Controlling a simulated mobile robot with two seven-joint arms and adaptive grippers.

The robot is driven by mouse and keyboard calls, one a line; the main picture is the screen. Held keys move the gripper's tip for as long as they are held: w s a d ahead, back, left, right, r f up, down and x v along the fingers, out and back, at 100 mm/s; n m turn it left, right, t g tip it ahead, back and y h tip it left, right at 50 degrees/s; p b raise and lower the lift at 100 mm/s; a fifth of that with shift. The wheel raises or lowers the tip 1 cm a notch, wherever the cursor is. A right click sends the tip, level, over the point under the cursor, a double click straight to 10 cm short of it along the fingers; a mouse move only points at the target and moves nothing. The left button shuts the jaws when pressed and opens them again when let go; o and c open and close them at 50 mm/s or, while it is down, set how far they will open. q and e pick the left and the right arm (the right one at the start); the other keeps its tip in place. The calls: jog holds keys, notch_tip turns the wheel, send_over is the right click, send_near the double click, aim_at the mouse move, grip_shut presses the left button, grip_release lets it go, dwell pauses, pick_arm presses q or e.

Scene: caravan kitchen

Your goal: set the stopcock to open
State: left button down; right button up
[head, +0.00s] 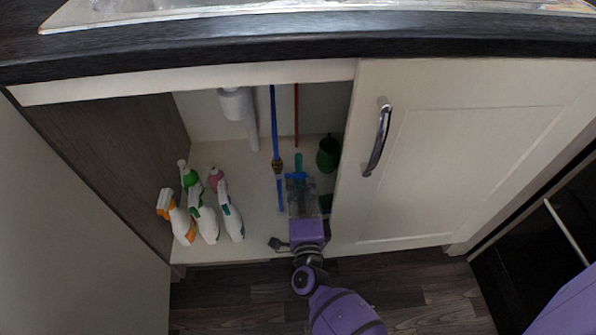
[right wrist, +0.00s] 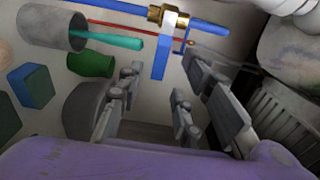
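The stopcock is a brass valve (head: 278,165) on a vertical blue pipe inside the open cupboard; its brass body (right wrist: 168,17) is at the top of the right wrist view. Its flat blue lever (right wrist: 160,57) stands out crosswise to the pipe; it also shows in the head view (head: 296,176). My right gripper (head: 301,184) reaches into the cupboard, close to the lever. In the right wrist view its fingers (right wrist: 162,75) are spread, with the lever beyond and between the tips. I cannot tell whether either finger touches it. My left gripper is not in view.
Several spray bottles (head: 206,220) stand left of the pipe. A green container (head: 328,153) stands to the right, and a grey cylinder (right wrist: 45,27) shows in the right wrist view. A thin red pipe (head: 296,112) runs nearby. The cupboard door (head: 455,150) closes off the right side.

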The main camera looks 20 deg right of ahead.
aim_at(299, 178)
jog(key=b+x, duration=0.1)
jog(key=x, duration=0.4)
jog(key=shift+w+d, duration=0.1)
jog(key=shift+w, duration=0.25)
grip_shut()
